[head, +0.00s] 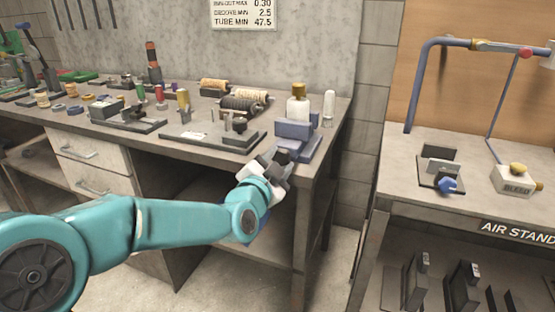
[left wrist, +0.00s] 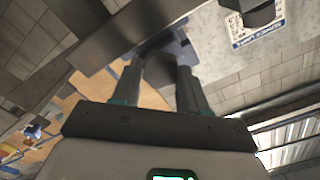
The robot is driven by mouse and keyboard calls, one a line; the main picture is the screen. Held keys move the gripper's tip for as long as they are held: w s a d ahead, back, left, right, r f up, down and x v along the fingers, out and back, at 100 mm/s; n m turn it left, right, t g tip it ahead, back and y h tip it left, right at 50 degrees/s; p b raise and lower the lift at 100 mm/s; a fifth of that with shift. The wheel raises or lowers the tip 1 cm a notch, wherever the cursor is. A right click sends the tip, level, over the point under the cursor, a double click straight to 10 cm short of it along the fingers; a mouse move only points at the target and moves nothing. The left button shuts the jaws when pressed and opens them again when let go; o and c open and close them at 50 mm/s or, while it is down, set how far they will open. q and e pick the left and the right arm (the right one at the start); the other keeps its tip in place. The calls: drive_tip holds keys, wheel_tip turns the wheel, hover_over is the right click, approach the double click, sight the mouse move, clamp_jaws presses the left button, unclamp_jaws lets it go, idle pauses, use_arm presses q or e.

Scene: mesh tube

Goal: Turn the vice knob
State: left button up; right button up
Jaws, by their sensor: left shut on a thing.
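The blue vice (head: 297,133) stands at the front right corner of the workbench. My left gripper (head: 279,157) reaches up to the front of the vice from the lower left. In the left wrist view the two fingers of my left gripper (left wrist: 160,62) close around a dark part in front of the blue vice body (left wrist: 181,47). This part appears to be the vice knob, mostly hidden by the fingers. My right gripper is in neither view.
The workbench (head: 70,118) carries dark fixture plates, wire spools (head: 240,104) and small parts left of the vice. A second bench (head: 400,150) is at the right, across a gap.

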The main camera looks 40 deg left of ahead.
use_arm(q)
drive_tip(key=shift+f+m, duration=0.15)
drive_tip(key=shift+m, duration=0.75)
drive_tip(key=o, duration=1.1)
drive_tip(key=shift+s, duration=0.1)
drive_tip(key=shift+c, duration=0.2)
drive_tip(key=shift+d+f, duration=0.1)
drive_tip(key=shift+f, duration=0.05)
